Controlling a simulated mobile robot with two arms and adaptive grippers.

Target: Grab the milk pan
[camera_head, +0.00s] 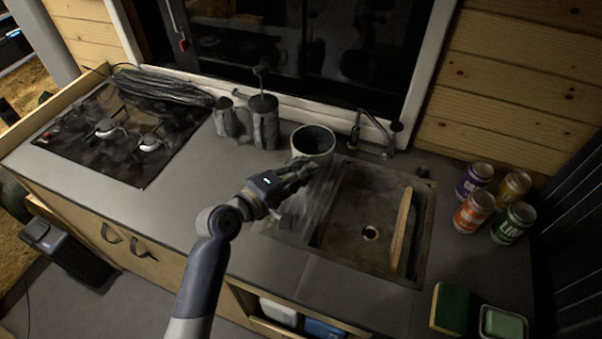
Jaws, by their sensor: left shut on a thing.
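The milk pan (314,140) is a light, round, deep pan with a dark inside. It stands upright at the back of the counter, just left of the sink. My left gripper (302,168) reaches in from the front left and is shut on the milk pan at its near side. The fingers hide the gripped part, and I cannot tell whether the pan is lifted off the counter. My right gripper is not in view.
The sink (345,215) holds a wooden board (401,228); a faucet (371,135) stands behind it. A French press (264,120) and a grey jug (226,117) stand left of the pan. Several cans (474,211) stand at right. The left front counter is clear.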

